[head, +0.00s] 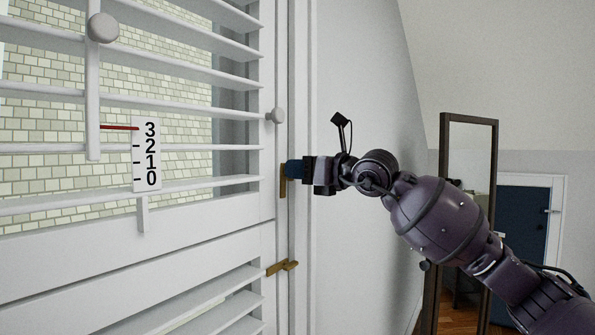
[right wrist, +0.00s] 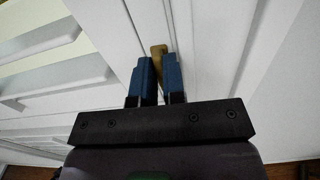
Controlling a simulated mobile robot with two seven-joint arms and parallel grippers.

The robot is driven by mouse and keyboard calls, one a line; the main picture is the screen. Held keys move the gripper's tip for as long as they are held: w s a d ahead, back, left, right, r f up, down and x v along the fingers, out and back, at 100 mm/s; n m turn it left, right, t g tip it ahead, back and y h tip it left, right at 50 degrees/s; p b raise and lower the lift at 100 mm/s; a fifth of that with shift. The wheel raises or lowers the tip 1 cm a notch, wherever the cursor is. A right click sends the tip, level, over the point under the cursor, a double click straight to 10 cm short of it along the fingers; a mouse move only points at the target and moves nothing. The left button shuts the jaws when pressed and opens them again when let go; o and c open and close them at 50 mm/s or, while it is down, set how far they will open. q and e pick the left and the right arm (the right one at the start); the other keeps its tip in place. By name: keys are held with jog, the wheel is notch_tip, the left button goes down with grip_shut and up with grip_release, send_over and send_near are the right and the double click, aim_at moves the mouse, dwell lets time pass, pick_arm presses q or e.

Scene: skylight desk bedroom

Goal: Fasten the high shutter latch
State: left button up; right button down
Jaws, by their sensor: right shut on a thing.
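The high shutter latch (head: 283,182) is a small brass piece at the edge of the white shutter (head: 240,212), beside the window frame. Its visible part points downward in the head view. My right gripper (head: 291,168) is at this latch, its blue fingertips shut on it. In the right wrist view the brass latch (right wrist: 158,52) shows between the two blue fingers (right wrist: 160,75), and its tip sticks out past them. The fingers hide part of the latch. My left gripper is in neither view.
A lower brass latch (head: 282,267) lies roughly horizontal across the shutter edge and frame. A round knob (head: 276,115) sits above the high latch. A tilt rod (head: 93,100) and numbered scale (head: 147,155) are at left. A standing mirror (head: 467,140) is at right.

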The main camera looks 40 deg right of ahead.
jog(key=m+p, duration=0.2)
jog(key=m, duration=0.6)
jog(key=m+p, duration=0.3)
jog(key=m, duration=0.6)
jog(key=shift+w+d+f+p, duration=0.1)
jog(key=shift+d+f+p, duration=0.1)
jog(key=shift+p, duration=0.15)
jog(key=shift+m, duration=0.4)
jog(key=c, duration=1.2)
grip_release()
